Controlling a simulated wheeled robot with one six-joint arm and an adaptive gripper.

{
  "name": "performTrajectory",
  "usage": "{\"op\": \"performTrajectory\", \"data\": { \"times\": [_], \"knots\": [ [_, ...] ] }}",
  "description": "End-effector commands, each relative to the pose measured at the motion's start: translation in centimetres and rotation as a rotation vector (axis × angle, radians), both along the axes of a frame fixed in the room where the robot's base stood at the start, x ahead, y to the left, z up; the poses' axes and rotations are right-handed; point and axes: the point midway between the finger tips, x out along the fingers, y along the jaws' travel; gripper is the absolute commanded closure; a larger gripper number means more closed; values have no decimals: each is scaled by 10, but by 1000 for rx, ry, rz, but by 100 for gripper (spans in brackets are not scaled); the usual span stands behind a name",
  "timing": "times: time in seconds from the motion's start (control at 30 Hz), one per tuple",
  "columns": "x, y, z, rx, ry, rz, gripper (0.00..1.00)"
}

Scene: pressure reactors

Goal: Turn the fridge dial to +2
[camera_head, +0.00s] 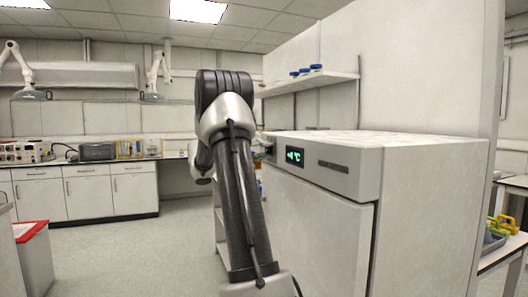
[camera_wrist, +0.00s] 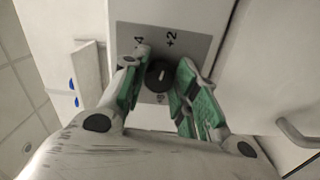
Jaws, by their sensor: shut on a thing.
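The black fridge dial (camera_wrist: 158,76) shows in the wrist view on a grey plate (camera_wrist: 186,42). The plate carries a "+2" mark, a mark with a 4 to its left, and a partly hidden mark below the dial. A pale pointer line lies on the dial's face; its exact direction is hard to tell. My gripper (camera_wrist: 164,66) has its green-padded fingers on both sides of the dial and is shut on it. In the head view the white fridge (camera_head: 322,220) stands right of my arm, its green display (camera_head: 295,156) lit but too small to read surely. My arm hides the dial there.
A shelf (camera_head: 310,84) with several blue-capped containers is on the wall above the fridge. A lab bench (camera_head: 85,190) stands at the back left. Open floor (camera_head: 150,250) lies left of my arm. A side table (camera_head: 500,252) is at the far right.

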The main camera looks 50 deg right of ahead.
Motion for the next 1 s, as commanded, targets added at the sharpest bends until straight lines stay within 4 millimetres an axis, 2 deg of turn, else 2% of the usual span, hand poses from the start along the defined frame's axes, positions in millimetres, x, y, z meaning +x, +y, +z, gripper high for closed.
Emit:
{"op": "performTrajectory", "data": {
  "times": [0.47, 0.5, 0.6, 1.0],
  "knots": [
    [0, 0, -2, -4, -12, -1, 94],
    [0, 0, -2, -4, -12, -2, 69],
    [0, 0, -2, -4, -12, -1, 50],
    [3, 4, -1, -6, -13, 0, 49]
  ]
}}
